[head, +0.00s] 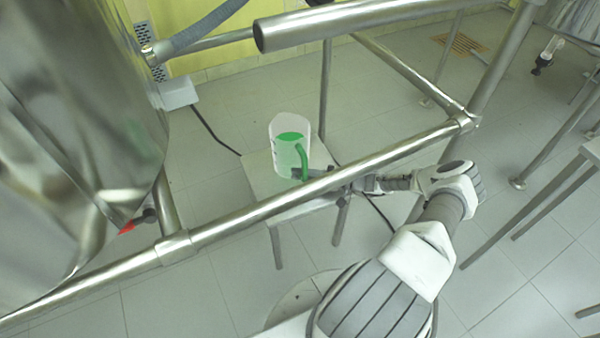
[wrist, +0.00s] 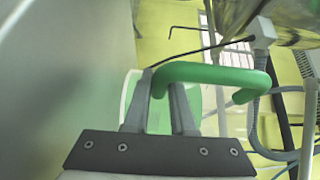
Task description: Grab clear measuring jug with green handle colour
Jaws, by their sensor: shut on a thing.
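The clear measuring jug (head: 284,148) stands upright on a small pale stool (head: 262,176) in the head view, with green inside it. Its green handle (head: 303,162) faces right, toward my arm. My gripper (head: 299,172) reaches the handle from the right, partly behind a steel rail. In the wrist view the green handle (wrist: 205,74) crosses the fingers, and my gripper (wrist: 165,95) is shut on it. Part of the jug wall (wrist: 128,92) shows to the left of the fingers.
A large shiny vessel (head: 75,130) fills the left side. A grey box (head: 178,93) with a cable is behind. Tiled floor (head: 215,290) is open in front.

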